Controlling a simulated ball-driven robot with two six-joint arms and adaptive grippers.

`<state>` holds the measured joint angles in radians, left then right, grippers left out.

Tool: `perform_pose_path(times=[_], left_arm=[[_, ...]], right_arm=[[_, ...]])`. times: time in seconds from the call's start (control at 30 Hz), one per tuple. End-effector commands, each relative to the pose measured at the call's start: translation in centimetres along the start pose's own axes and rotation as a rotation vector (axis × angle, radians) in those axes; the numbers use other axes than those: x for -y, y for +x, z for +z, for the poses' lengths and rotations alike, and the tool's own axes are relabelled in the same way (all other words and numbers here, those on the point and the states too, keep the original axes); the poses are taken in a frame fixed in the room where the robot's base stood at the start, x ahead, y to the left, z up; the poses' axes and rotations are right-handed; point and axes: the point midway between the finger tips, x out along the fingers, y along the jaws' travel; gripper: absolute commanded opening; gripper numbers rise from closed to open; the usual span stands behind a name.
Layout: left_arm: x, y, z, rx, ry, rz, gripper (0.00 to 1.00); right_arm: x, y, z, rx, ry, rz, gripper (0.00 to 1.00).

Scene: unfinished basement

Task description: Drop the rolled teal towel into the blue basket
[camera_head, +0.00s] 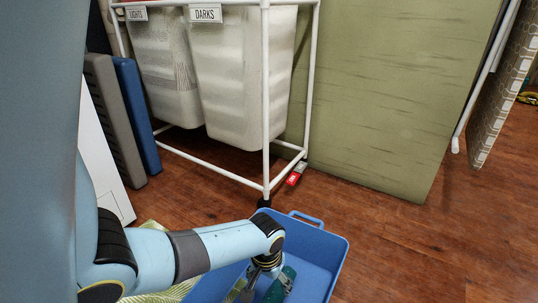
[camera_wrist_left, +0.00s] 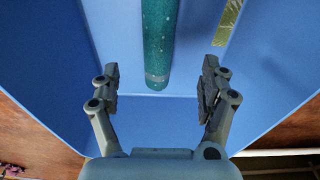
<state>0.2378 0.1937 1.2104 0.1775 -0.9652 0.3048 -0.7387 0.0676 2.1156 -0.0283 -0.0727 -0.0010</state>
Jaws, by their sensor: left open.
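The blue basket (camera_head: 325,250) stands on the floor at the bottom middle of the head view. The rolled teal towel (camera_head: 283,284) shows inside the basket's outline, partly hidden by my left gripper (camera_head: 262,272). In the left wrist view the towel (camera_wrist_left: 158,45) lies lengthwise between the blue walls, its near end between and a little beyond my open left fingers (camera_wrist_left: 160,88). The fingers are wide apart and do not touch it. My right gripper is in neither view.
A white-framed laundry sorter (camera_head: 266,100) with two pale bags stands behind the basket. A red-tagged item (camera_head: 294,177) lies by its foot. A yellow-green patterned cloth (camera_head: 165,295) lies left of the basket. Wooden floor (camera_head: 420,245) to the right is clear.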

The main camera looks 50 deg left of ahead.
Motion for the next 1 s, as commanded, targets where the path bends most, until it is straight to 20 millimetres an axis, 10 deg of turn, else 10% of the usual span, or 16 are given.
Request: perform_pose_path(times=[0.4,0.57,0.8,1.0], left_arm=[[0.0,-2.8,0.0,-0.003,0.001,0.001,0.79],[-0.5,-3.9,2.8,-0.064,0.068,0.025,0.79],[-2.8,-13.6,10.1,-0.358,0.289,0.113,0.79],[-3.7,-23.1,12.3,-0.555,0.395,0.137,0.79]], right_arm=[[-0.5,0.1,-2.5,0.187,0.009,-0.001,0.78],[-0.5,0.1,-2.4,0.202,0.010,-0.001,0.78],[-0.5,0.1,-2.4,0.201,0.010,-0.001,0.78],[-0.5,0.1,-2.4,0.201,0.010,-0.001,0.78]])
